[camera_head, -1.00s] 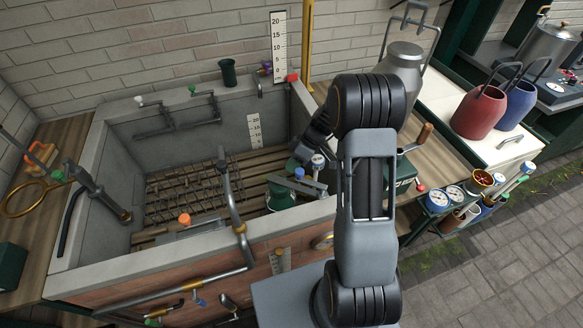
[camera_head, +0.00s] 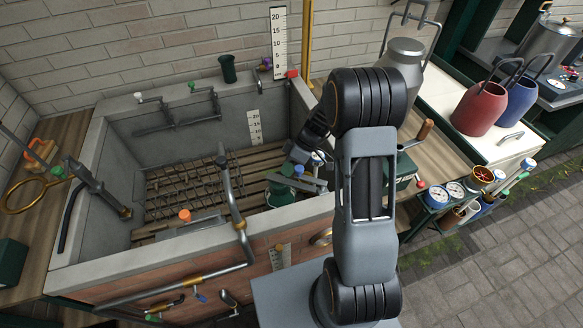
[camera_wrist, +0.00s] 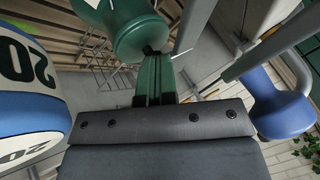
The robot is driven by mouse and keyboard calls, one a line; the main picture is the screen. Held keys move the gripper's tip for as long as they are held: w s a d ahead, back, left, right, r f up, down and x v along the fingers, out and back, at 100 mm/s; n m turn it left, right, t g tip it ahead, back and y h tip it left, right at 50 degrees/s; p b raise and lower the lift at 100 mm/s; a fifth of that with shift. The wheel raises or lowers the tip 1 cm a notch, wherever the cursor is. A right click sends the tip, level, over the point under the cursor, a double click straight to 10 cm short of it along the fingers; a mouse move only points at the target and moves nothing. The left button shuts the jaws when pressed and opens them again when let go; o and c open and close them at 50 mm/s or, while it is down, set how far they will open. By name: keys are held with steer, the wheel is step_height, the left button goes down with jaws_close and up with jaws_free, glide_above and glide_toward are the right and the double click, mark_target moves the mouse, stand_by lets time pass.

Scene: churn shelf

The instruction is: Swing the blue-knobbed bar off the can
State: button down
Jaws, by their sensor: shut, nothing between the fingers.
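The green can (camera_head: 281,192) stands on the slatted floor of the stone trough, near its front right corner. The grey bar (camera_head: 306,183) reaches across beside and over the can. Its blue knob (camera_head: 299,170) stands up close to the can's top. In the wrist view the blue knob (camera_wrist: 284,112) is large at the right, and the green can (camera_wrist: 135,28) is at the top. My gripper (camera_wrist: 153,60) is shut and empty, its green fingertips pointing toward the can; contact cannot be told. In the head view my arm partly hides the gripper.
A white and blue dial marked 20 (camera_wrist: 25,82) is close at the left of the wrist view. The trough's front wall (camera_head: 190,246) and a bent pipe (camera_head: 232,195) stand near. A wire rack (camera_head: 190,188) lies in the trough. The right bench holds red and blue cans (camera_head: 479,108).

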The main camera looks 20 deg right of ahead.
mark_target(281, 180)
steer(key=a+n+b, duration=0.1)
steer(key=s+n+g+b, duration=0.1)
steer(key=s+a+n+b, duration=0.1)
steer(key=shift+s+a+f+g+h, duration=0.15)
steer(key=shift+a+f+g+h, duration=0.15)
steer(key=shift+g+h, duration=0.1)
steer(key=shift+s+a+r+n+g+h+b, duration=0.1)
steer(key=shift+s+a+n+g+h+b, duration=0.25)
steer(key=shift+s+n, duration=0.4)
steer(key=shift+s+a+r+n+g+h+b, duration=0.1)
steer(key=shift+s+a+n+g+h+b, duration=0.25)
steer(key=shift+s+n, duration=0.4)
steer(key=shift+s+a+r+n+g+h+b, duration=0.1)
steer(key=shift+s+a+n+g+h+b, duration=0.25)
steer(key=shift+s+n, duration=0.4)
steer(key=shift+w, duration=0.1)
